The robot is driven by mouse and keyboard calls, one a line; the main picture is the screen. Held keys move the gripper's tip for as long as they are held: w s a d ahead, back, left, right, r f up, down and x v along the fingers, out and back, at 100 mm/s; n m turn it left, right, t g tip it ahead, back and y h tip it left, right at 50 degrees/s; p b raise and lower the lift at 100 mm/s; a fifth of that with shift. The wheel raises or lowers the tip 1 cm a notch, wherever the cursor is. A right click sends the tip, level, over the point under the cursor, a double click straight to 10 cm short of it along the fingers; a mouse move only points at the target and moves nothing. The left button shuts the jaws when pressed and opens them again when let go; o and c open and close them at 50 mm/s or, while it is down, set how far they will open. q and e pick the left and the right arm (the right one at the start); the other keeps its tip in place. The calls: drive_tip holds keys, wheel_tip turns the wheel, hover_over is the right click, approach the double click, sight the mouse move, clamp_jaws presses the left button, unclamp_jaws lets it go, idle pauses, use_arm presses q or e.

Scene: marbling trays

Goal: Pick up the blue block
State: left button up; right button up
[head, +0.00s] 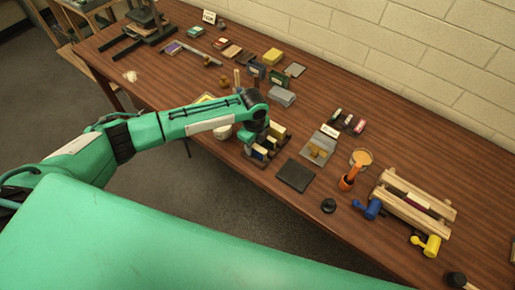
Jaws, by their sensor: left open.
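My left arm comes in from the left over the table, and its gripper (257,135) is open at a small dark rack (284,143) near the table's front edge. A dark blue block (258,154) shows small at the front of the rack, just below the gripper. Cream and yellowish blocks stand beside it. The gripper partly covers the rack, and I cannot tell whether its fingers touch the blue block. My right gripper is not in view.
A dark square plate (296,175) lies right of the rack. Several small boxes line the back.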

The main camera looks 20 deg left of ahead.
sight(254, 145)
use_arm(q)
drive_tip(key=shift+f, duration=0.6)
clamp_jaws()
drive_tip(key=shift+r, duration=0.15)
drive_tip(key=shift+r, duration=0.6)
wheel_tip(254, 145, up, 19)
drive_tip(key=b, duration=0.5)
drive_tip(key=shift+f, duration=0.15)
